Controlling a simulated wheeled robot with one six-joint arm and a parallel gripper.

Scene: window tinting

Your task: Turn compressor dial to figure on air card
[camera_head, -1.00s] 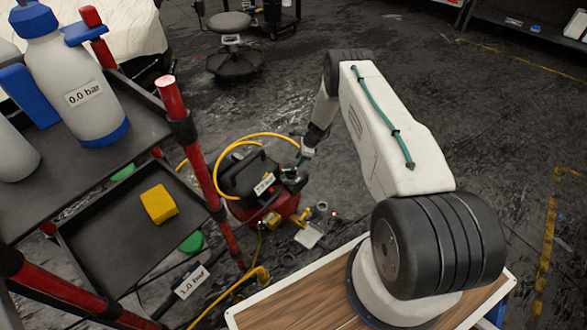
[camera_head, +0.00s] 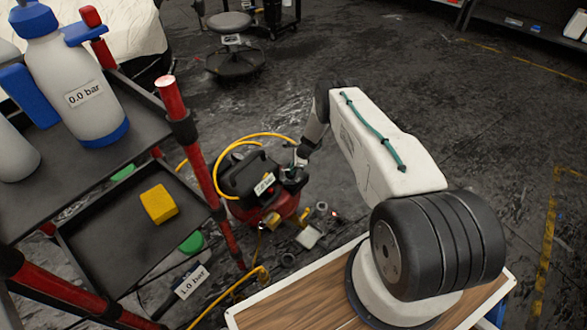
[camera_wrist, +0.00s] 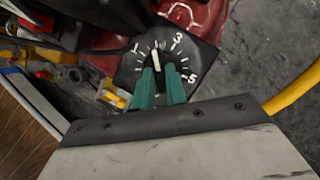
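The compressor (camera_head: 262,205) is red and black and stands on the floor beside the cart. Its black dial plate (camera_wrist: 205,62) shows in the wrist view with white figures, 1, 3 and 5 readable. The dial's white pointer (camera_wrist: 155,58) lies between 1 and 3. My gripper (camera_wrist: 160,70) has its two green fingertips at the dial, close together with a narrow gap. The fingers hide the knob's lower part, so I cannot tell whether they grip it. In the head view my gripper (camera_head: 298,163) reaches the compressor's right side. A card (camera_head: 192,281) reading 1.0 bar hangs low by the cart.
A red-legged cart (camera_head: 215,200) stands left, with a bottle (camera_head: 75,75) labelled 0.0 bar and a yellow block (camera_head: 159,204). A yellow hose (camera_head: 222,160) loops around the compressor. Small parts (camera_head: 308,237) lie beside it. The floor to the right is clear.

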